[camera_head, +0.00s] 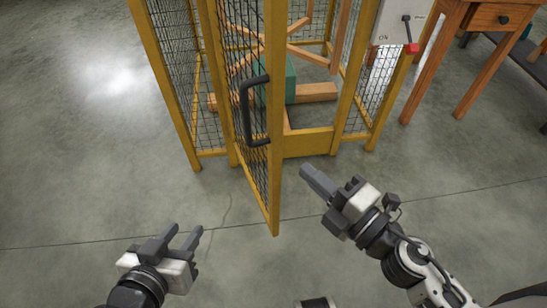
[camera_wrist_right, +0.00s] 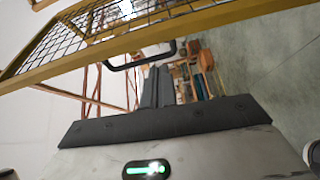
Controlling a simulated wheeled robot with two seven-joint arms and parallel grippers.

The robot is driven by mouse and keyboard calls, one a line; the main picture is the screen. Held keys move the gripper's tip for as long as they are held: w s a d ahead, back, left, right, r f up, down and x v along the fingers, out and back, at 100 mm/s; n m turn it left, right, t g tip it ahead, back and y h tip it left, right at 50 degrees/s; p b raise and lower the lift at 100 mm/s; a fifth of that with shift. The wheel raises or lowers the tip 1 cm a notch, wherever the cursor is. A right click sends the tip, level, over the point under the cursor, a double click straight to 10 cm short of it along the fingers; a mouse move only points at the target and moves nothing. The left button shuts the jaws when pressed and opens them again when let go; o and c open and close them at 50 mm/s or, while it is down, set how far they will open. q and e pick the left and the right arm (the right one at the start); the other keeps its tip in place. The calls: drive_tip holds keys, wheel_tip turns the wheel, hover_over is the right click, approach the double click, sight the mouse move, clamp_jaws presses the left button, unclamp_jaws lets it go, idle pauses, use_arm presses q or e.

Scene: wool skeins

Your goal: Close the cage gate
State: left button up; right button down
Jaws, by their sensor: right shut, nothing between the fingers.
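The cage gate (camera_head: 275,130), a yellow frame with black mesh, stands open and swung out towards me. Its black bar handle (camera_head: 247,112) is on the gate's left side. The yellow cage (camera_head: 165,80) stands behind it. My right gripper (camera_head: 307,174) is shut and empty, to the right of the gate's lower part and apart from the handle. In the right wrist view the shut fingers (camera_wrist_right: 158,86) show below the gate frame (camera_wrist_right: 110,55) and handle (camera_wrist_right: 145,58). My left gripper (camera_head: 184,233) is open and empty, low and left of the gate.
Inside the cage are wooden arms (camera_head: 308,56) and a green block (camera_head: 290,80). A grey panel with a red-tipped lever (camera_head: 411,47) is on the cage's right post. A wooden table (camera_head: 460,18) stands at the right. The grey floor (camera_head: 80,170) at left is clear.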

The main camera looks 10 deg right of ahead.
sight(273, 146)
drive_tip(key=shift+n, duration=0.4)
drive_tip(key=p+x, duration=0.3)
drive_tip(key=x, duration=0.6)
drive_tip(key=shift+s+a, duration=0.1)
drive_tip(key=shift+a, duration=0.15)
drive_tip(key=shift+w+a, duration=0.3)
drive_tip(key=shift+w, duration=0.1)
drive_tip(key=shift+d, duration=0.1)
